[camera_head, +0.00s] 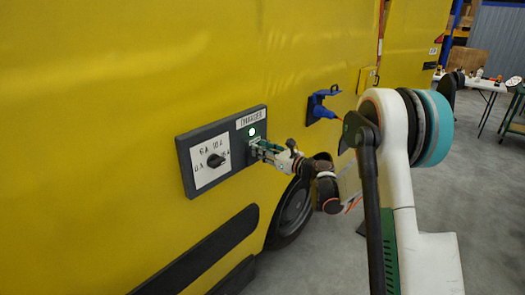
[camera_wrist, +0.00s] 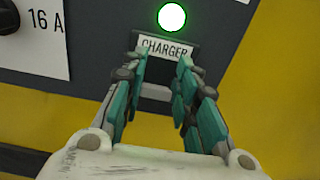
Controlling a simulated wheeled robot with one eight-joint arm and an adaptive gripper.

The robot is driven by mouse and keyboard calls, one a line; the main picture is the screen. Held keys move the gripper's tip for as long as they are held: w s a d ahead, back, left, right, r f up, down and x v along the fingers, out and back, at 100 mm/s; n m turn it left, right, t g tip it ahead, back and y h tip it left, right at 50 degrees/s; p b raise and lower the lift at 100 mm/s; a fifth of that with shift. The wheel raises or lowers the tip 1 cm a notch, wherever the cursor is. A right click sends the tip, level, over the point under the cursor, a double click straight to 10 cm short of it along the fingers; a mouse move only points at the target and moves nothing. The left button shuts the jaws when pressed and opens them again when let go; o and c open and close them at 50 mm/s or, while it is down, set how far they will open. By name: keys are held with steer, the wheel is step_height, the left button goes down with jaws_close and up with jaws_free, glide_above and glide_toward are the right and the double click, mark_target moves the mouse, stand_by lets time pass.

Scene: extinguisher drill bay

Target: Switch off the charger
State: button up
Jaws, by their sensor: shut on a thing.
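The charger panel (camera_head: 240,168) is a dark grey box on the yellow van side, left of centre in the head view. Its green lamp (camera_head: 252,131) is lit and glows brightly in the wrist view (camera_wrist: 172,17). A CHARGER label (camera_wrist: 165,48) sits just below the lamp. My gripper (camera_head: 255,148) reaches the panel under the lamp. In the wrist view my gripper (camera_wrist: 163,70) has its teal fingers on either side of the charger switch (camera_wrist: 159,75), shut on it. The switch is mostly hidden, so its position cannot be told.
A black rotary knob (camera_head: 215,160) on a white amp scale sits left of the gripper. A wheel (camera_head: 291,212) is below.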

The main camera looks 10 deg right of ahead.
stand_by(0.3)
steer(key=o, duration=1.1)
steer(key=shift+c, duration=0.2)
steer(key=v, duration=1.2)
